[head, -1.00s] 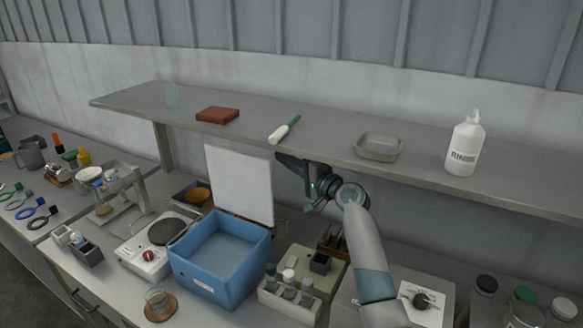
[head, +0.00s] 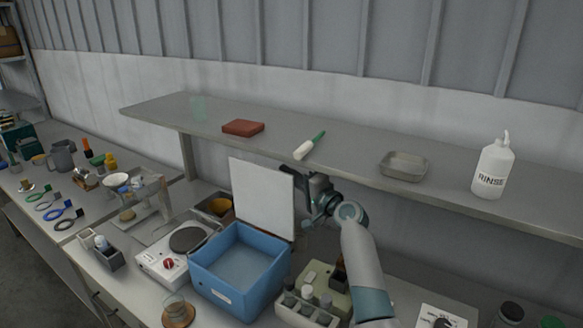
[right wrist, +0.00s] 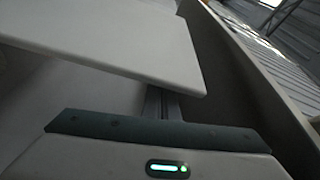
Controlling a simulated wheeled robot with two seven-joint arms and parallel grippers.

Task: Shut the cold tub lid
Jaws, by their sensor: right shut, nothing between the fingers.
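The cold tub is a blue open box (head: 240,297) on the bench in the head view, with an empty-looking inside. Its white lid (head: 262,198) stands upright at the tub's back edge, open. My right gripper (head: 296,172) is at the lid's upper right corner, under the shelf, partly hidden by the shelf edge and lid. It is shut with nothing in it. In the right wrist view the pale lid (right wrist: 120,45) lies just beyond the dark fingers (right wrist: 160,108); I cannot tell whether they touch it. My left gripper is not in view.
The shelf (head: 350,156) runs right above the gripper, carrying a white bottle (head: 493,168), a grey tray (head: 404,166) and a red block (head: 243,127). A hot plate (head: 178,250) stands left of the tub, a vial rack (head: 306,306) right of it, a beaker (head: 177,309) in front.

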